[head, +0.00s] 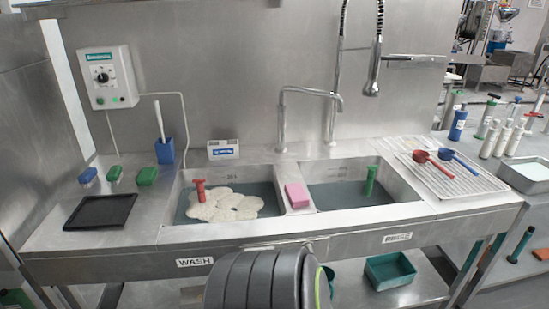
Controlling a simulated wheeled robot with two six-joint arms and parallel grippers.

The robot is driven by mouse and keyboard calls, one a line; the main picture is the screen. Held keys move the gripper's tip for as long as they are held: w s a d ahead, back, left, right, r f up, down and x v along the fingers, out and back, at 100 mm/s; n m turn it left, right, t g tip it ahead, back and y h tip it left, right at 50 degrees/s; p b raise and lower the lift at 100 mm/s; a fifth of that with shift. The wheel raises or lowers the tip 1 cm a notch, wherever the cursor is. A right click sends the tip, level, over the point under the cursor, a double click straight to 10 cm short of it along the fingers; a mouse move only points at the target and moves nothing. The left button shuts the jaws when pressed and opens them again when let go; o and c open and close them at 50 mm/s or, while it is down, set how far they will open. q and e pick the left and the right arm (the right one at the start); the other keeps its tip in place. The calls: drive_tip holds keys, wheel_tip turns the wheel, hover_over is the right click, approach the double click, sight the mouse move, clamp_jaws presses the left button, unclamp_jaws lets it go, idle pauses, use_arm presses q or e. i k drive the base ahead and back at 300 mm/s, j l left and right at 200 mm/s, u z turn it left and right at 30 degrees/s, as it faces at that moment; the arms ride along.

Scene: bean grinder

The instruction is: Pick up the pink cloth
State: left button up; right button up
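The pink cloth (297,195) looks like a small folded block in the head view. It lies on the steel divider between the wash basin (186,213) and the rinse basin (385,184). Nothing covers it. Neither of my grippers shows in this view, so nothing of mine is seen near the cloth.
A red-handled tool (200,190) stands in foamy water in the wash basin, and a green one (370,180) in the rinse basin. A tap (282,115) rises behind the divider. A white rack (455,178) with red and blue scoops lies right; a black tray (100,211) lies left.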

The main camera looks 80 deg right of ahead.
sight(296, 194)
drive_tip(key=z, duration=2.9)
